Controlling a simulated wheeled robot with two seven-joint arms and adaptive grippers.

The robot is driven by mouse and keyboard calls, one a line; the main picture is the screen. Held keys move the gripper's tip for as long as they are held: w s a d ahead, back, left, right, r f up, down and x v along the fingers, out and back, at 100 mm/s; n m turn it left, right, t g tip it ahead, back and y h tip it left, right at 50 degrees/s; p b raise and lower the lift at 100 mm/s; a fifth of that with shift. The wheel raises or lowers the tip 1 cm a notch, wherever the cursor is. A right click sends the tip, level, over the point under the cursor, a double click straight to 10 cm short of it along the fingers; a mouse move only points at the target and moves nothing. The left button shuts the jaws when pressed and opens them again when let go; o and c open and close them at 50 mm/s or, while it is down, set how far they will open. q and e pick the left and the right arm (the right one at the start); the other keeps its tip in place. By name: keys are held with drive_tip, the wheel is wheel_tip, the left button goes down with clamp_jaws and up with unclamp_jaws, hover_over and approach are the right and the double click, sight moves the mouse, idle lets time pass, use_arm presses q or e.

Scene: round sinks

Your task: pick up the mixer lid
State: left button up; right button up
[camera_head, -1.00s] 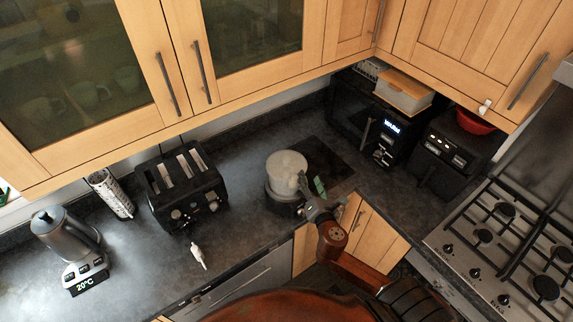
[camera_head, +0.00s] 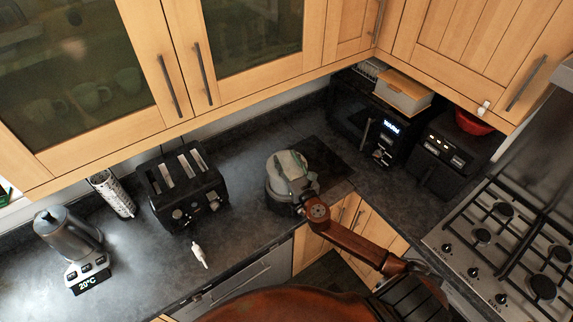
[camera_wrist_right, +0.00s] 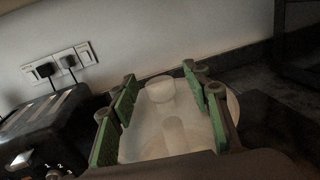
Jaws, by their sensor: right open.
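The mixer (camera_head: 277,197) stands on the dark worktop in the middle of the head view, with its pale, cloudy lid (camera_wrist_right: 150,140) on top. I cannot tell whether the pads touch the lid. My left gripper is not in view.
A black toaster (camera_head: 187,190) stands left of the mixer, with a kettle (camera_head: 68,235) farther left. A black microwave (camera_head: 362,118) stands at the right back. Wall cupboards (camera_head: 262,50) overhang the worktop. A gas hob (camera_head: 505,245) lies at right.

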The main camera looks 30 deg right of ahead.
sight(286, 160)
drive_tip(key=shift+c, duration=0.2)
clamp_jaws()
idle(0.4)
drive_tip(key=shift+r, duration=0.6)
drive_tip(key=r, duration=0.2)
drive_tip(key=shift+s+a+r+p, duration=0.15)
drive_tip(key=shift+a+r+p, duration=0.15)
drive_tip(key=shift+r, duration=0.1)
drive_tip(key=s+a+r, duration=0.8)
drive_tip(key=s+r, duration=0.1)
drive_tip(key=s, duration=0.1)
drive_tip(key=shift+s+a, duration=0.15)
drive_tip(key=shift+a, duration=0.1)
